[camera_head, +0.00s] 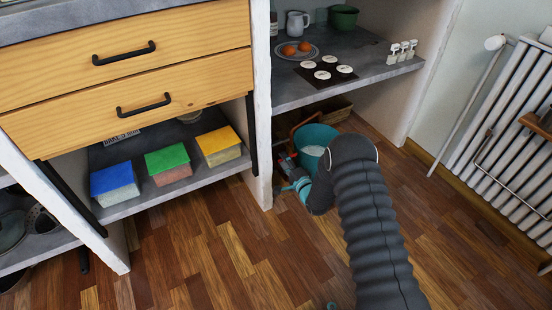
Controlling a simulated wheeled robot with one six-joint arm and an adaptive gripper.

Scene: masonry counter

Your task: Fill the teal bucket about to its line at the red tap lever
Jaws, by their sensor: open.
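The teal bucket (318,135) stands on the floor in the open bay under the right-hand counter. A brown handle arcs at its upper left, and something pale shows inside it. My arm hides its right and front parts, and I cannot make out a fill line. My gripper (285,176) is open, low beside the bucket's left front, close to the white pillar. A small red part shows between gripper and bucket; I cannot tell whether it is the red tap lever. No tap is clearly visible.
The white pillar (262,110) stands just left of my gripper. The counter shelf (360,75) overhangs the bucket, and a brown crate (335,110) sits behind it. A radiator (505,130) is at the right. The wooden floor (200,250) in front is clear.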

